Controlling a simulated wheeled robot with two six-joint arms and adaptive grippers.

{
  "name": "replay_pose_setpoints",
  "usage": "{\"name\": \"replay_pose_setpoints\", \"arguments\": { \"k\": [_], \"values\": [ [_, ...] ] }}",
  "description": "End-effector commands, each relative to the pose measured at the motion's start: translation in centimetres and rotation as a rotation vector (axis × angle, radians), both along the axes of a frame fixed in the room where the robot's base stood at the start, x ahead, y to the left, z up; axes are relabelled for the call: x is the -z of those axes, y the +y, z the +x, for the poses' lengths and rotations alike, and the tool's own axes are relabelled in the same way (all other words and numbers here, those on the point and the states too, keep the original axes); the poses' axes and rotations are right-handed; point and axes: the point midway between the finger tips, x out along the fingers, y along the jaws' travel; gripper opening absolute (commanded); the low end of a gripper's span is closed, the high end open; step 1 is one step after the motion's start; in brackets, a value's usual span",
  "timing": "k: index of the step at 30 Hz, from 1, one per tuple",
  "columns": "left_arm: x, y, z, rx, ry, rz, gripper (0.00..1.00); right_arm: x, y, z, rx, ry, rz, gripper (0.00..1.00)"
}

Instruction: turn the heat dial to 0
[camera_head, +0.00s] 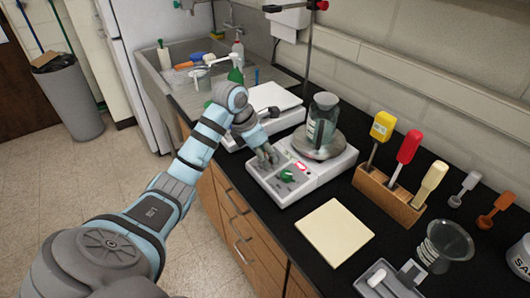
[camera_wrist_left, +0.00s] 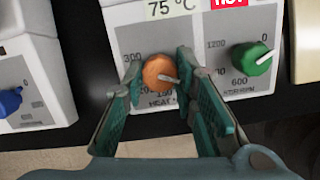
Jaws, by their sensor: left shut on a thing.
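My left gripper (camera_head: 267,158) is at the left part of that panel. In the left wrist view its two teal-padded fingers (camera_wrist_left: 157,88) are closed on the dial from both sides. The fingers cover parts of the printed scale. The dial is hidden behind the gripper in the head view. My right gripper is not in view.
A green stirring dial (camera_wrist_left: 250,58) is just right of the heat dial. A glass bottle (camera_head: 322,121) stands on the hot plate. Another device with a blue knob (camera_wrist_left: 9,101) is close on the left. A wooden rack (camera_head: 385,195) with colored tools stands to the right.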

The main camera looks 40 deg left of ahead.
Motion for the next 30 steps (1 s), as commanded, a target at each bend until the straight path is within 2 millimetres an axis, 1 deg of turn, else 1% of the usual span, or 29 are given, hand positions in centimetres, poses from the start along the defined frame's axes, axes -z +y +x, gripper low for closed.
{"name": "replay_pose_setpoints", "arguments": {
  "k": [8,21,30],
  "values": [
    [-0.2,-0.2,-0.1,-0.202,0.015,-0.045,0.0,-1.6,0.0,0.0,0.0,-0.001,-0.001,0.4],
    [-0.3,-0.3,-0.1,-0.606,0.039,-0.128,0.0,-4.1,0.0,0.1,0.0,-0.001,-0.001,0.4],
    [-0.2,-0.3,0.0,-0.818,0.052,-0.173,0.0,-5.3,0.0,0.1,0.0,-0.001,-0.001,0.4]
  ]
}}
